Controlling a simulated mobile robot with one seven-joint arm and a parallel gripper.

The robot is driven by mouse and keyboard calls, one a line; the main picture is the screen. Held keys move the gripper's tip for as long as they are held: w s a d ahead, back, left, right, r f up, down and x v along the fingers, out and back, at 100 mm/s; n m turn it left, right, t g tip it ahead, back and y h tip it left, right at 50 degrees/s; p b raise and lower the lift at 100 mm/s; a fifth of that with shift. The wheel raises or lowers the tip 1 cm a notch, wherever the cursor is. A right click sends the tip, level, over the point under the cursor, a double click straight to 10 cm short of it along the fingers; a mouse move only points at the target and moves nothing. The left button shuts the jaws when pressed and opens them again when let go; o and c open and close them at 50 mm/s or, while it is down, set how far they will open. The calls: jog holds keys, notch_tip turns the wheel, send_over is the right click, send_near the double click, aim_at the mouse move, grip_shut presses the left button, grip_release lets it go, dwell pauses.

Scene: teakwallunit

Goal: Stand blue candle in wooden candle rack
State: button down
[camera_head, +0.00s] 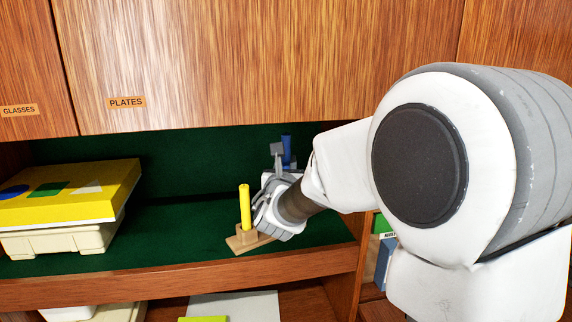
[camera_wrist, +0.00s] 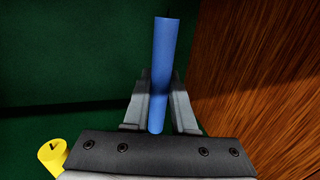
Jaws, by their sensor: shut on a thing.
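The blue candle (camera_wrist: 162,70) is between the two fingers of my gripper (camera_wrist: 160,100) in the wrist view, held lengthwise and apart from the rack. In the head view the blue candle (camera_head: 287,150) shows above my gripper (camera_head: 280,165), upright, with its lower part hidden. The wooden candle rack (camera_head: 242,240) lies on the green shelf, partly hidden behind my wrist. A yellow candle (camera_head: 245,207) stands upright in its left part. The yellow candle (camera_wrist: 52,153) also shows at the lower left of the wrist view. Any other holes of the rack are hidden.
A yellow box with coloured shapes (camera_head: 75,190) rests on a pale case (camera_head: 60,237) at the left of the shelf. The green shelf (camera_head: 170,235) between them and the rack is clear. Cupboard doors (camera_head: 260,60) hang above. A wooden side wall (camera_wrist: 260,80) is close on the right.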

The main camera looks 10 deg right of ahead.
jog(key=shift+f+b, duration=2.2)
jog(key=shift+f, duration=0.3)
jog(key=shift+b, duration=0.85)
jog(key=shift+f+b, duration=2.25)
jog(key=shift+f, duration=0.1)
jog(key=c, duration=0.6)
grip_release()
jog(key=shift+c, duration=0.2)
jog(key=p+v, duration=0.1)
jog(key=v, duration=1.6)
jog(key=shift+s, duration=0.2)
jog(key=shift+a, duration=0.1)
